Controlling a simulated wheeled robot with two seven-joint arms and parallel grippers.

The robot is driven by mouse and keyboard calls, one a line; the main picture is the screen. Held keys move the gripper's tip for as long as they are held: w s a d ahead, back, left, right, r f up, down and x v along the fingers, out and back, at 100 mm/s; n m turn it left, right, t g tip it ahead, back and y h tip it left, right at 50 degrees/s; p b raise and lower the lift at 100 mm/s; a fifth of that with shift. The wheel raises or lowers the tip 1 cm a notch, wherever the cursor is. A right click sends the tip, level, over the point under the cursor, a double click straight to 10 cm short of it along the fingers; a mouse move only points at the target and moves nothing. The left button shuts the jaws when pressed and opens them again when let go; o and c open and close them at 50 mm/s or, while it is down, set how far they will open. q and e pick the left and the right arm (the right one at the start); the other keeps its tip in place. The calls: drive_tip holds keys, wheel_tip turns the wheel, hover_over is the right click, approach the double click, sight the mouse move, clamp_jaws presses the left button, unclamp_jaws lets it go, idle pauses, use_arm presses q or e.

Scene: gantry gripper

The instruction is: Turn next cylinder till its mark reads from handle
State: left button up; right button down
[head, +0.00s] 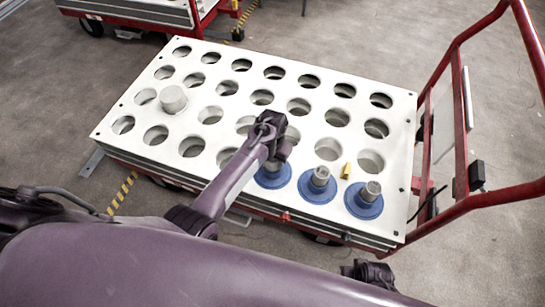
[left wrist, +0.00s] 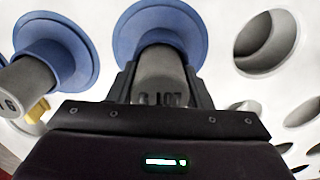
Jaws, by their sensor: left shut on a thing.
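Three grey cylinders with round blue flanges stand in a row along the front edge of the white plate (head: 335,90). My left gripper (head: 274,156) is over the leftmost one, whose blue flange (head: 272,178) shows below it. In the left wrist view its fingers (left wrist: 163,88) are shut on either side of the grey cylinder (left wrist: 160,72). Dark characters on that cylinder face the wrist camera, partly cut off by the gripper body. The middle cylinder (head: 320,177) and right cylinder (head: 371,191) stand free. The red handle (head: 480,207) rises at the cart's right end.
A small yellow piece (head: 346,171) stands beside the middle cylinder. A pale cylinder (head: 173,99) stands at the plate's left. Many holes are empty. Another cart (head: 140,12) is behind. A dark part at the bottom right may be my right gripper.

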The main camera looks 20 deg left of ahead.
use_arm(q)
drive_tip(key=shift+n, duration=0.6)
drive_tip(key=shift+r+n+p, duration=0.2)
drive_tip(key=shift+n+p, duration=0.45)
drive_tip(key=shift+n, duration=0.05)
drive_tip(key=shift+f+n, duration=0.15)
drive_tip(key=shift+n, duration=0.65)
drive_tip(key=shift+p, duration=0.3)
